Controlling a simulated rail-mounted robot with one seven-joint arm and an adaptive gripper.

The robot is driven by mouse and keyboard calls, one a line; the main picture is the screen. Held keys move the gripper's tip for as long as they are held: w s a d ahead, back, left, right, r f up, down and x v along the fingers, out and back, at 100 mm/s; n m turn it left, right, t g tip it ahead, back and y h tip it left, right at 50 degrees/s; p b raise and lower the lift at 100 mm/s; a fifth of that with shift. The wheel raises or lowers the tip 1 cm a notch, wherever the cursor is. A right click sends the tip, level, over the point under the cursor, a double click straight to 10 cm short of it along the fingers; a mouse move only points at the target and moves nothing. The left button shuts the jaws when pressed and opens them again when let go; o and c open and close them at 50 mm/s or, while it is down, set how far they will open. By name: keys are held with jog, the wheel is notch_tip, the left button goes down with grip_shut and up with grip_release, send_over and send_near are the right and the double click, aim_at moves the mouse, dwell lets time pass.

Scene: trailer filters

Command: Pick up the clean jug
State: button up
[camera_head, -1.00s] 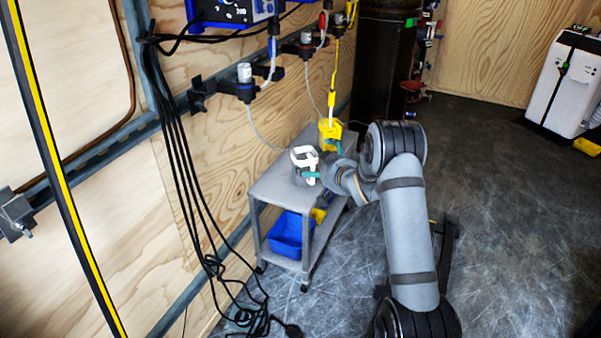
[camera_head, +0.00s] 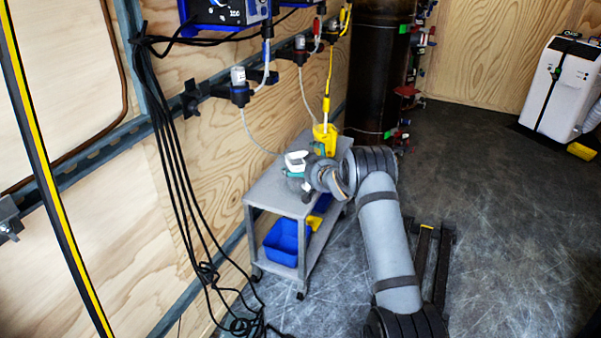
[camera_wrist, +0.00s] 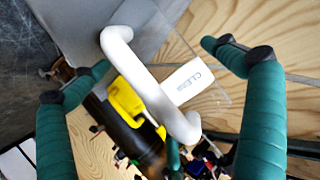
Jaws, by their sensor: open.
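The clean jug (camera_head: 297,158), with a white top and handle, stands on the grey cart (camera_head: 268,196) in the head view. The jug body looks transparent. My gripper (camera_wrist: 155,68) is open, with a green-padded finger on either side of the handle. I see no clear contact. In the head view my gripper (camera_head: 300,174) is at the jug and partly covers it.
A yellow jug (camera_head: 326,140) with a tube in it stands behind on the cart. A blue bin (camera_head: 284,240) sits on the lower shelf. Black cables (camera_head: 180,170) hang in front of the wooden wall at left. Open floor lies to the right.

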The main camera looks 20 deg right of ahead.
jog(key=shift+c, duration=1)
jog(key=c, duration=0.9)
